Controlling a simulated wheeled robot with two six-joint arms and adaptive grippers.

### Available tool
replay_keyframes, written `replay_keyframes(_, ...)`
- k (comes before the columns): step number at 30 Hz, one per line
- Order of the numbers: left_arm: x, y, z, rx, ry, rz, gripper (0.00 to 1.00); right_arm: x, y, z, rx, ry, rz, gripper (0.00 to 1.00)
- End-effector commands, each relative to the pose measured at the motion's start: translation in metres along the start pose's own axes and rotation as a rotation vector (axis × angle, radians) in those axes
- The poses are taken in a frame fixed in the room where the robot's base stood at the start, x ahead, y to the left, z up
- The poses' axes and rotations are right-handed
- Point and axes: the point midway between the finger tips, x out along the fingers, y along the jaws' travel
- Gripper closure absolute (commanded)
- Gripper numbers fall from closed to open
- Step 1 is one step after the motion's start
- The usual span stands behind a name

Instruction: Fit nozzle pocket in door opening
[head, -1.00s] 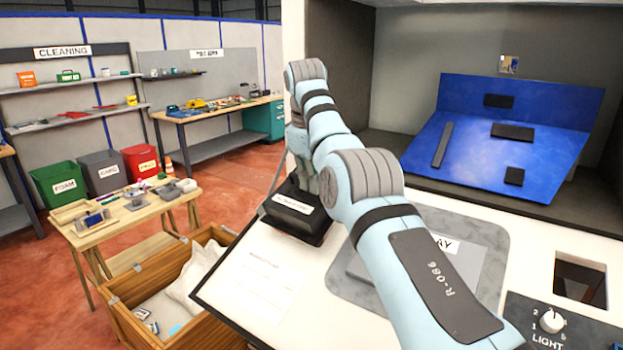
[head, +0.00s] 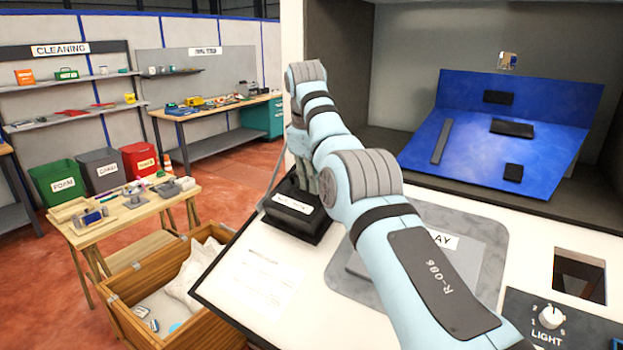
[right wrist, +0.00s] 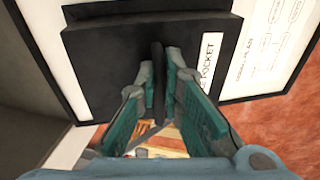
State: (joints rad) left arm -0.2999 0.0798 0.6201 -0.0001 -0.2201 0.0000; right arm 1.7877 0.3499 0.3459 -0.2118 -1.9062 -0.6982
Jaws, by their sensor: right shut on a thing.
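The nozzle pocket (head: 312,229) is a black box with a white label, at the left part of the white panel in the head view. In the right wrist view its dark top (right wrist: 95,75) fills the middle, and the label reads "POCKET". My right gripper (right wrist: 165,95) has its teal-padded fingers shut on the thin black upright grip of the pocket. In the head view this gripper (head: 308,180) is above the pocket, partly hidden by my arm. The pocket looks level, low over or on the panel; I cannot tell whether it is seated. The door opening is not visible around it. My left gripper is not in view.
The white panel (head: 235,285) has a dark edge and a printed sheet (head: 262,280). A grey tray plate (head: 470,240) lies right of my arm. A blue backed board (head: 470,150) stands behind. A wooden crate (head: 120,318) and small table (head: 85,240) are left.

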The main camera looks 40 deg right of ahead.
Motion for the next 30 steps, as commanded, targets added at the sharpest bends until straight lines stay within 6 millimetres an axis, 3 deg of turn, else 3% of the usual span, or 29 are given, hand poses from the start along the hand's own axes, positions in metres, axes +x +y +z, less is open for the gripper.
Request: replay_keyframes(30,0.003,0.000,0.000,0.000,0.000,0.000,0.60,0.013,0.002,0.001,0.001,-0.001,0.000,1.00)
